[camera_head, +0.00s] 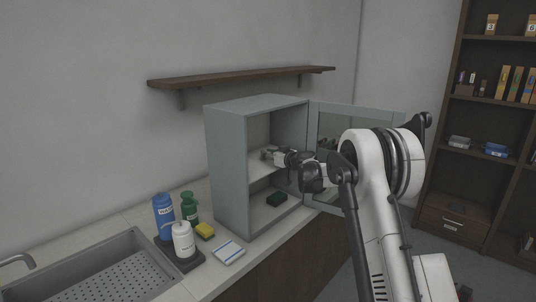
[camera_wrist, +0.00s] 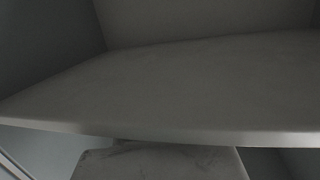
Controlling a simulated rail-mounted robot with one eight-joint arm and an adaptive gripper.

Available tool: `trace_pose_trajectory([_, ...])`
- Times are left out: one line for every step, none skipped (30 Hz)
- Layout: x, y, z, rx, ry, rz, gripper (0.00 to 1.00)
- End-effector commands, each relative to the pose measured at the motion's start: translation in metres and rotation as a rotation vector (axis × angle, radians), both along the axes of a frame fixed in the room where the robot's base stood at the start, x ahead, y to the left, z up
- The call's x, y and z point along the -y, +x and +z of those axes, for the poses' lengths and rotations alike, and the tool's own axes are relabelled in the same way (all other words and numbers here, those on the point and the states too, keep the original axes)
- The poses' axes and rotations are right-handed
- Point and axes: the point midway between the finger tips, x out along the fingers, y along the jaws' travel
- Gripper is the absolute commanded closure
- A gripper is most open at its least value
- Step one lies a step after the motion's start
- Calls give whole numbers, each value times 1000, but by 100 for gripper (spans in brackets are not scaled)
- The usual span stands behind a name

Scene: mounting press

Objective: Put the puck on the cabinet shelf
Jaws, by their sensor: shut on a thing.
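The grey cabinet (camera_head: 229,170) stands on the counter with its door (camera_head: 361,117) swung open to the right. Its inner shelf (camera_head: 261,164) is pale and looks bare; the shelf (camera_wrist: 170,85) also fills much of the wrist view. My gripper (camera_head: 268,153) reaches in through the open front, at about shelf height. It is shut on the puck, which is too small and dim to make out clearly in the head view. A pale grey surface lies at the bottom of the wrist view, below the shelf's edge; I cannot tell what it is.
A dark green block (camera_head: 277,199) lies on the cabinet floor. Left of the cabinet are a blue bottle (camera_head: 163,214), a green bottle (camera_head: 189,208), a white bottle (camera_head: 183,240), a yellow sponge (camera_head: 205,230) and a folded cloth (camera_head: 228,252). A sink (camera_head: 95,275) is further left.

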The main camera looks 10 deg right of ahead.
Motion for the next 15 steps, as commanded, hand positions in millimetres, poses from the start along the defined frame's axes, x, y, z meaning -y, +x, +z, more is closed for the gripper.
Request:
trace_pose_trajectory([0, 0, 0, 0, 0, 0, 100])
trace_pose_trajectory([0, 0, -1, 0, 0, 0, 100])
trace_pose_trajectory([0, 0, -2, 0, 0, 0, 100])
trace_pose_trajectory([0, 0, -3, 0, 0, 0, 100])
trace_pose_trajectory([0, 0, -3, 0, 0, 0, 82])
trace_pose_trajectory([0, 0, -3, 0, 0, 0, 77])
trace_pose_trajectory([0, 0, -2, 0, 0, 0, 73])
trace_pose_trajectory([0, 0, -2, 0, 0, 0, 69])
trace_pose_trajectory([0, 0, -2, 0, 0, 0, 64])
trace_pose_trajectory([0, 0, -2, 0, 0, 0, 64])
trace_pose_trajectory([0, 0, -2, 0, 0, 0, 64])
trace_pose_trajectory([0, 0, -2, 0, 0, 0, 64])
trace_pose_trajectory([0, 0, -2, 0, 0, 0, 64])
trace_pose_trajectory([0, 0, -2, 0, 0, 0, 64])
trace_pose_trajectory([0, 0, -2, 0, 0, 0, 64])
